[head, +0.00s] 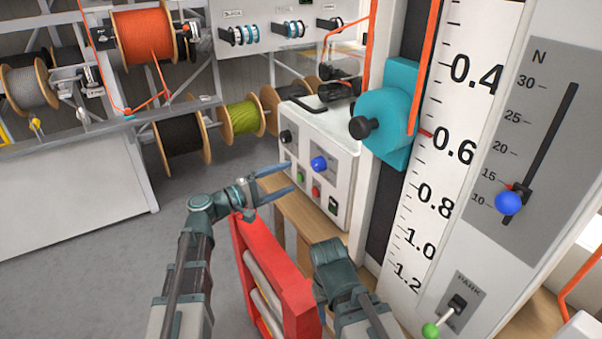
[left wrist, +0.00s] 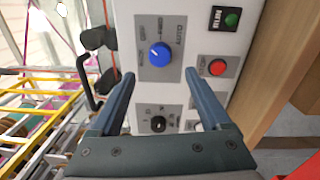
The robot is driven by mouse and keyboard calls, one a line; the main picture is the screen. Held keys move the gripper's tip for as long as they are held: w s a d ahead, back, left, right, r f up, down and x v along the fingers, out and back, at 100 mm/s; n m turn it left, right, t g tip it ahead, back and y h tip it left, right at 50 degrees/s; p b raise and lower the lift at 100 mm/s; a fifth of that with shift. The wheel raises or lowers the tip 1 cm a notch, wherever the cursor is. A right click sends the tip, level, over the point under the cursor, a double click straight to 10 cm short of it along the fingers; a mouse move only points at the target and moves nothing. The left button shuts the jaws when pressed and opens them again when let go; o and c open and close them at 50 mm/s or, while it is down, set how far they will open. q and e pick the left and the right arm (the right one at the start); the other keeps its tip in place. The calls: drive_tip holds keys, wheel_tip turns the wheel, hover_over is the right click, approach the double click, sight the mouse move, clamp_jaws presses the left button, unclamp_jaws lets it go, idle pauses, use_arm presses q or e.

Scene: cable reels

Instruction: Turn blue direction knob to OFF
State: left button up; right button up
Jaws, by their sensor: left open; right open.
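The blue direction knob (head: 319,164) sits on a grey plate on the front of a white control box (head: 345,150). In the left wrist view the blue knob (left wrist: 159,54) carries a small pale mark towards its upper left. My left gripper (head: 290,178) is open and empty, pointing at the panel just left of the knob. In the left wrist view its fingertips (left wrist: 159,76) lie on either side of the knob's line, apart from it. My right arm shows at bottom centre, but its fingers are out of sight.
Close to the knob are a green button (head: 300,177), a red button (head: 316,191) and a black knob (head: 287,136). A red frame (head: 275,275) with rollers stands between my arms. A white scale column (head: 440,150) with a teal block (head: 390,110) rises at right.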

use_arm(q)
drive_tip(key=v, duration=0.5)
drive_tip(key=s+d+f+m+g+y+p, duration=0.2)
drive_tip(key=s+d+f+m+g+p, duration=0.25)
drive_tip(key=d, duration=0.45)
drive_tip(key=s+f+m+g+y+p, duration=0.1)
drive_tip(key=s+f+g+y, duration=0.1)
drive_tip(key=s, duration=0.2)
drive_tip(key=s+d+f+m+g+y+p, duration=0.1)
drive_tip(key=s+f+m+y, duration=0.1)
drive_tip(key=s+f+y, duration=0.1)
drive_tip(key=s+d+f+m+g+y+p, duration=0.1)
drive_tip(key=s+f+g+y, duration=0.1)
drive_tip(key=s, duration=0.3)
drive_tip(key=shift+s+f+m+g+y, duration=0.25)
drive_tip(key=shift+f+g+y, duration=0.1)
drive_tip(key=shift+f, duration=0.25)
drive_tip(key=s+a+m+y+p, duration=0.2)
drive_tip(key=s+a+y, duration=0.3)
drive_tip(key=y, duration=0.2)
drive_tip(key=shift+a+m+p, duration=0.2)
drive_tip(key=shift+m+p, duration=0.1)
drive_tip(key=shift+m, duration=0.1)
